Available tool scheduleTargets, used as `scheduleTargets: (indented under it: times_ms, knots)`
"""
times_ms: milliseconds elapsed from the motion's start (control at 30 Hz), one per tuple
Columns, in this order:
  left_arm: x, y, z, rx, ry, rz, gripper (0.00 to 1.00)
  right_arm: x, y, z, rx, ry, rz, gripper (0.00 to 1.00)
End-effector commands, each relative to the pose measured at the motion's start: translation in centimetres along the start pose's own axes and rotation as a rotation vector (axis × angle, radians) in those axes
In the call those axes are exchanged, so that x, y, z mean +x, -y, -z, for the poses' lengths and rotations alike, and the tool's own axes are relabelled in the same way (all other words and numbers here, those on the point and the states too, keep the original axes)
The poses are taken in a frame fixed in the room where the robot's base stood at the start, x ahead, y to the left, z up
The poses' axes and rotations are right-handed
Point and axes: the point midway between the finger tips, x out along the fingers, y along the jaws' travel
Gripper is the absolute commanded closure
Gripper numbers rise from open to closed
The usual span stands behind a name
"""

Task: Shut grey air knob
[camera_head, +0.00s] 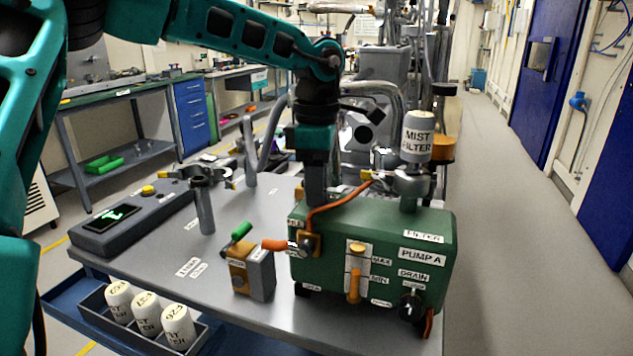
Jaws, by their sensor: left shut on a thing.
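The green pump (375,245), labelled PUMP A, stands at the right end of the grey bench top. My left gripper (316,198) comes down from above onto the pump's top left end. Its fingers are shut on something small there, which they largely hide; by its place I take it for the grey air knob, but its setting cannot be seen. A brass fitting (311,244) sits just below the fingers on the pump's left edge, with an orange hose curving up from it. My right gripper is not in view.
A mist filter (417,138) stands on the pump's right end. A tray (203,347) holds white filters at the front left. A control box (118,215) lies at the left. The floor at right is clear.

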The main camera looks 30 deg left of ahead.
Motion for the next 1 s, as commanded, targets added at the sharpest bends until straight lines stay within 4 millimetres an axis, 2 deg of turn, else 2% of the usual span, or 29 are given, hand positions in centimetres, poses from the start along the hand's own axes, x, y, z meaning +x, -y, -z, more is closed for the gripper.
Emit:
scheduleTargets:
  times_ms: [567,600,833,1000]
  knots:
    - [-0.05,-0.03,-0.06,0.035,0.002,-0.002,0.9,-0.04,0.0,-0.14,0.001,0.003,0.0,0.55]
    - [-0.05,-0.03,-0.06,0.035,0.002,-0.002,0.58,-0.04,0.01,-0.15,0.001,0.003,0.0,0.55]
    - [-0.03,-0.01,-0.04,0.034,0.001,-0.001,0.36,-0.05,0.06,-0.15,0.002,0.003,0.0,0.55]
    - [-0.02,-0.01,-0.02,0.033,0.001,-0.001,0.35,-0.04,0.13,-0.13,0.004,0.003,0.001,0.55]
